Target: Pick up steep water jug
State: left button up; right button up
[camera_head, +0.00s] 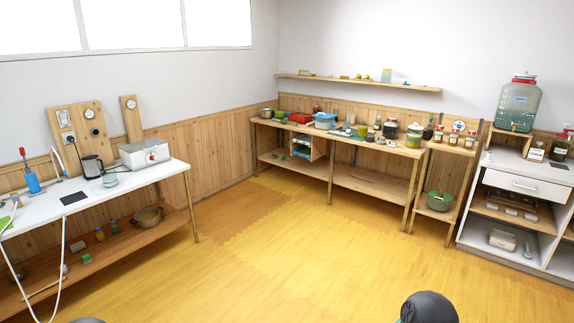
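No thing can be surely told as the steep water jug. A large clear greenish jar (519,104) with a red lid and a tap near its base stands on a wooden stand at the right. A small dark kettle-like vessel (92,166) stands on the white-topped bench at the left. A small pale-green vessel (109,180) is beside it. Both of my grippers are out of view; only dark rounded parts of mine show at the bottom edge.
The white-topped bench (150,183) runs along the left wall. A wooden bench (420,151) with many jars and bowls stands along the back wall. A white cabinet (545,170) is at the right. The yellow wooden floor (290,250) between them is clear.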

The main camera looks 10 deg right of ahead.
aim_at(346, 124)
jog(key=i+l+z, duration=0.4)
jog(key=i, duration=0.2)
jog(key=i+l+z, duration=0.1)
jog(key=i+z, duration=0.35)
jog(key=i, duration=0.15)
jog(key=i+z, duration=0.4)
jog(key=i, duration=0.2)
jog(key=i+u, duration=0.1)
jog(key=i, duration=0.55)
jog(key=i+l+u, duration=0.1)
jog(key=i, duration=0.6)
jog(key=i+l+u, duration=0.1)
jog(key=i, duration=0.55)
jog(key=i+u, duration=0.35)
jog(key=i, duration=0.15)
jog(key=i+l+u, duration=0.1)
jog(key=i+u, duration=0.2)
jog(key=i, duration=0.2)
jog(key=i+l+u, duration=0.2)
jog(key=i+u, duration=0.15)
jog(key=i+j, duration=0.1)
jog(key=i, duration=0.2)
jog(key=i+z, duration=0.1)
jog(key=i, duration=0.2)
